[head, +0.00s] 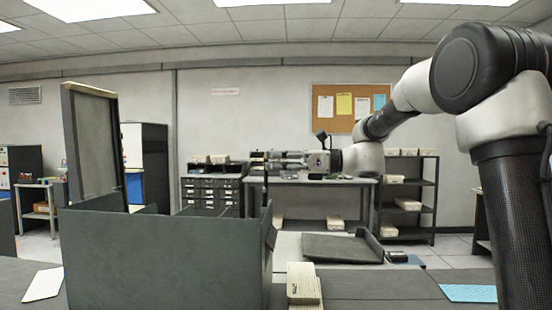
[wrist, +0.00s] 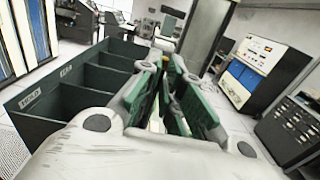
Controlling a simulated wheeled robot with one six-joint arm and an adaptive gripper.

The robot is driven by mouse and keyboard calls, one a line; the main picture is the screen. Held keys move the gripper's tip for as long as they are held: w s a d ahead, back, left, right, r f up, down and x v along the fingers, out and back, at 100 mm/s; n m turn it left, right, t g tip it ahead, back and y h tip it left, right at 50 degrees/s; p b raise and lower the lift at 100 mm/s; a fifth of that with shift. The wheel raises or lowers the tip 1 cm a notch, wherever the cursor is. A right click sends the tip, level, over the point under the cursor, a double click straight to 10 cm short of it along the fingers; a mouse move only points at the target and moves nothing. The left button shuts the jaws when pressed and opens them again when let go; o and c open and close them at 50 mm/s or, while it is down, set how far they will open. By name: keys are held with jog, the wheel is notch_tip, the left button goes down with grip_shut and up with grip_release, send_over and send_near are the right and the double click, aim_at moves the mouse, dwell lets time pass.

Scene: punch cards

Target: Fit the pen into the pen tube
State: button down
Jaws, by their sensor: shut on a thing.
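My gripper (head: 270,161) is raised in the middle of the head view, pointing left, above the right end of a dark green box. In the wrist view its green-padded fingers (wrist: 172,100) are shut on a thin thing, taken as the pen, of which only a pale sliver (wrist: 155,119) shows between them. The rest of the pen is hidden by the fingers. I cannot make out the pen tube with certainty in either view.
The dark green box (head: 165,258) stands close in front; the wrist view shows its labelled compartments. A tall framed panel (head: 94,150) rises behind it. A stack of cards (head: 303,284), a grey tray (head: 342,248) and a blue card (head: 468,293) lie to the right.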

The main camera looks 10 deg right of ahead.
notch_tip(320, 180, down, 7)
dwell(1.1)
jog(key=shift+f, duration=0.15)
jog(key=c, duration=1.5)
grip_release()
jog(key=shift+d, duration=0.1)
jog(key=v, duration=1.1)
jog(key=shift+d, duration=0.35)
jog(key=shift+s, duration=0.15)
